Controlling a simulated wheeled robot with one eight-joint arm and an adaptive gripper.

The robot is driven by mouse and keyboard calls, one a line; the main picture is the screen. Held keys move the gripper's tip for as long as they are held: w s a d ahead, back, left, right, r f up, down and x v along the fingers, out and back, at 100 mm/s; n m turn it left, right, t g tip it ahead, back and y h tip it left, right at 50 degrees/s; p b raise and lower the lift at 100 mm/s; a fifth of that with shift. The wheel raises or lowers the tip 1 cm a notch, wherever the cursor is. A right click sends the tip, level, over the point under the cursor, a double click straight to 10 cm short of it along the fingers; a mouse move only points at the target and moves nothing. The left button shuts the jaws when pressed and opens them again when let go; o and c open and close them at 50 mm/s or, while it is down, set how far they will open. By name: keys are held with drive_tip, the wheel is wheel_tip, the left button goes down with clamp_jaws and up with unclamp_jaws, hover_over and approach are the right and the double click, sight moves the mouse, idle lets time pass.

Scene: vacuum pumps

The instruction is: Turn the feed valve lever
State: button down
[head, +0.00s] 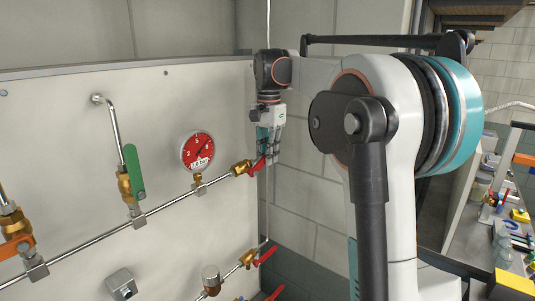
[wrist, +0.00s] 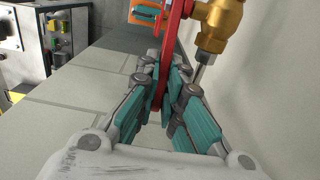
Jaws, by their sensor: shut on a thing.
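A red valve lever (head: 257,167) sits on a brass valve (head: 241,167) at the right end of the upper pipe on the white panel. It also shows in the wrist view as a red bar (wrist: 161,80), with the brass valve body (wrist: 222,22) at its upper right. My gripper (head: 266,158) reaches down to it from above. In the wrist view its teal-padded fingers (wrist: 166,72) are shut on the red lever, one on each side. The fingers hide part of the lever in both views. No label naming the feed valve is readable.
A red dial gauge (head: 197,151) stands left of the held lever. A green lever (head: 134,171) and an orange lever (head: 16,249) are farther left. Another red lever (head: 266,256) sits below. A cluttered bench (head: 500,235) stands at the right.

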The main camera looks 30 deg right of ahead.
drive_tip(key=c, duration=1.7)
unclamp_jaws()
drive_tip(key=shift+r, duration=0.1)
wheel_tip(320, 180, up, 12)
drive_tip(key=shift+f, duration=0.1)
